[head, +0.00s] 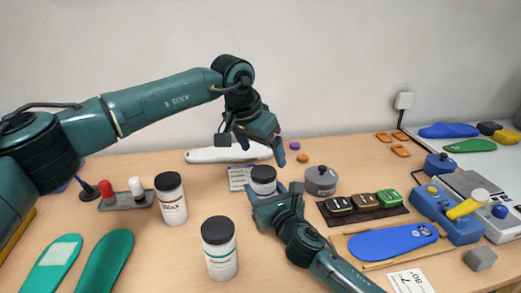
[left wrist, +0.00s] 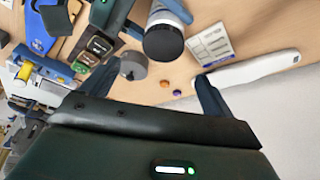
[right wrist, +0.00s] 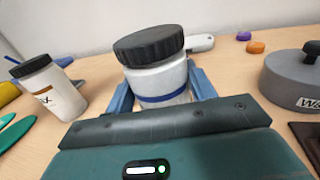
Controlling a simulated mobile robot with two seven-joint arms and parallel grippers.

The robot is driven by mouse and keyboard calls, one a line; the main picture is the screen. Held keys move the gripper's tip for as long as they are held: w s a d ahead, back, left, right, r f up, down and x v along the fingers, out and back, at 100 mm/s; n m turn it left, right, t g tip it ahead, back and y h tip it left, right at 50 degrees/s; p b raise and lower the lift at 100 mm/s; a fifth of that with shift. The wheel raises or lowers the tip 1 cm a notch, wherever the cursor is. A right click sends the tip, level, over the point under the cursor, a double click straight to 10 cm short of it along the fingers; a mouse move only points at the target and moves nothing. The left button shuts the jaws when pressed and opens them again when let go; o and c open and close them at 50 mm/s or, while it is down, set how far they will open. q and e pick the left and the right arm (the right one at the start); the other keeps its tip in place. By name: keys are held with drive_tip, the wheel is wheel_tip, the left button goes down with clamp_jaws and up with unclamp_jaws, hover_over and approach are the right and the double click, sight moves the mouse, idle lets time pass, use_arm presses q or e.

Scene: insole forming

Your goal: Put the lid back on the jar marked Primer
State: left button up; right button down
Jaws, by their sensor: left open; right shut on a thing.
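A white jar (head: 262,188) with a blue band stands between the fingers of my right gripper (head: 268,190), which is shut on it; its lettering cannot be read here. A black lid (head: 263,173) sits on its top, looking slightly tilted in the right wrist view (right wrist: 149,45); whether it is screwed tight cannot be told. The jar's body shows in the right wrist view (right wrist: 160,80). My left gripper (head: 253,149) is open and empty, just above and behind the lid. The left wrist view shows the lid (left wrist: 163,43) from above, beyond the spread fingers.
A jar marked Wax (head: 172,203) and another black-lidded jar (head: 220,255) stand to the left. A grey lidded pot (head: 321,182) is close on the right. A white tool (head: 205,155) and printed card (head: 239,177) lie behind. Blue insole (head: 390,240) lies front right.

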use_arm(q)
drive_tip(key=shift+o, duration=1.2)
drive_tip(key=v, duration=1.2)
use_arm(e)
drive_tip(key=shift+c, duration=2.2)
unclamp_jaws()
use_arm(q)
drive_tip(key=shift+r+p, duration=0.25)
drive_tip(key=shift+p, duration=0.05)
use_arm(e)
drive_tip(key=v, duration=1.3)
drive_tip(key=shift+s, duration=0.1)
